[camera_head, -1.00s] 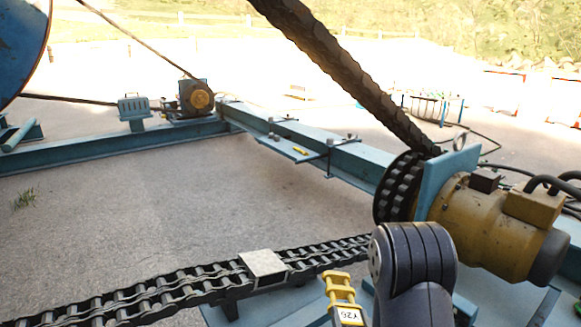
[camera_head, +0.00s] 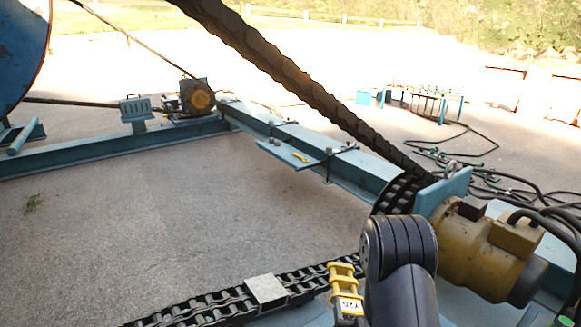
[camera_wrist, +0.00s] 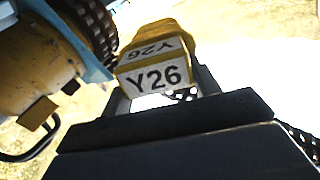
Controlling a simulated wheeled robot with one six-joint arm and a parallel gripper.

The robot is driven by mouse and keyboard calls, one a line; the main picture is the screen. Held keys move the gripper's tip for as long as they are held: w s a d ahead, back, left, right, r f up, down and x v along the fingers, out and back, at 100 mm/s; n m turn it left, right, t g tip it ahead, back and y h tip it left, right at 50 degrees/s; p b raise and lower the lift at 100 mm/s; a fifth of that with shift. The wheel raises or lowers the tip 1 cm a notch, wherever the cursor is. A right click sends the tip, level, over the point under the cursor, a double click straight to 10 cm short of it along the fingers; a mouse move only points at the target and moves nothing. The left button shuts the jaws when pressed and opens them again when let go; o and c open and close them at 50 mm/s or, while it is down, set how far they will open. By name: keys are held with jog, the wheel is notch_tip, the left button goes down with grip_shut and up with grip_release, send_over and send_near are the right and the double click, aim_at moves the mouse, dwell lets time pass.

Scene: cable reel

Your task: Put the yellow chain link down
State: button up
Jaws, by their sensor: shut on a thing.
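The yellow chain link (camera_head: 343,283) with a white "Y26" label is in the lower middle of the head view, just left of my dark arm link. In the wrist view the link (camera_wrist: 155,65) fills the upper middle, its label facing the camera. My gripper (camera_wrist: 163,92) is shut on it, one finger at each side. In the head view the gripper is mostly cut off by the bottom edge. The link appears in front of the black roller chain (camera_head: 215,304), which has a pale plate (camera_head: 266,290) on it. I cannot tell whether they touch.
A yellow motor (camera_head: 485,250) and black sprocket (camera_head: 398,195) stand close at right, with a thick chain (camera_head: 300,85) rising from the sprocket. A blue beam (camera_head: 360,167) carries a ledge with a small yellow item (camera_head: 300,157). Cables (camera_head: 480,180) lie at far right. Open ground lies left.

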notch_tip(320, 180, up, 13)
jog(key=w+p, duration=0.1)
jog(key=p, duration=1.2)
jog(key=shift+r+p, duration=0.15)
jog(key=shift+p, duration=0.25)
